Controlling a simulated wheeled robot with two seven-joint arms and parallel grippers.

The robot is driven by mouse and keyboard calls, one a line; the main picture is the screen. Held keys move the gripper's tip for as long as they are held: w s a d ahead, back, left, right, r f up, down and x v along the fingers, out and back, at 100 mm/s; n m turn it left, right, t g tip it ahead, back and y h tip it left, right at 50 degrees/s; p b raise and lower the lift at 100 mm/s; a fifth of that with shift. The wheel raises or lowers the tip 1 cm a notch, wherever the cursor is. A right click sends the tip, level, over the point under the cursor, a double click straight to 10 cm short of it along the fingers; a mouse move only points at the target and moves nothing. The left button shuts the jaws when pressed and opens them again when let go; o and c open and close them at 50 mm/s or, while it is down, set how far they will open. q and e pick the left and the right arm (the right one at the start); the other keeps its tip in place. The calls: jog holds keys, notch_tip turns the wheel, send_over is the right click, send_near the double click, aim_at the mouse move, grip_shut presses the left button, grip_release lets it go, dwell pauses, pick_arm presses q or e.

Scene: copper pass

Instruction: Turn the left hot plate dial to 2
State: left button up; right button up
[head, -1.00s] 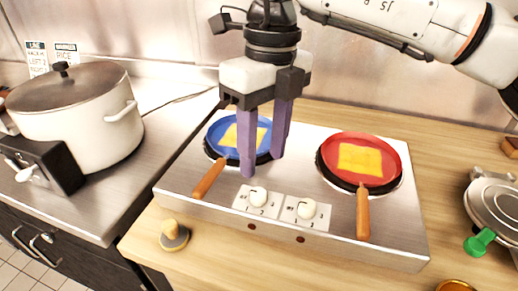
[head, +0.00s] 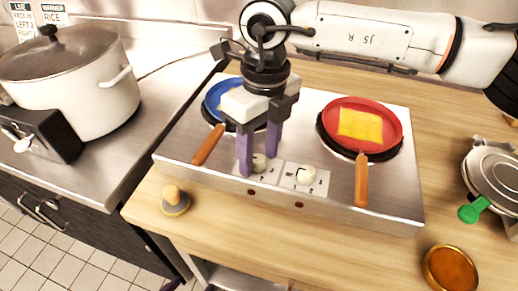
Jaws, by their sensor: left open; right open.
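The hot plate unit (head: 395,208) is a steel box with two burners and two white dials on its front. The left dial (head: 260,163) sits between the purple fingertips of my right gripper (head: 259,166), with numbers printed beside it. The gripper is open and points down, one finger on each side of the dial. I cannot tell whether the fingers touch it; the left finger hides part of its panel. The right dial (head: 306,176) is clear of the gripper. My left gripper is not visible.
A blue pan (head: 213,99), partly hidden by my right gripper, and a red pan (head: 391,117) with yellow food sit on the burners, handles forward. A white pot (head: 100,105) stands left. A yellow-knobbed object (head: 175,201) and a copper dish (head: 450,268) lie nearer the front.

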jog(key=c, duration=1.1)
jog(key=shift+o, duration=0.2)
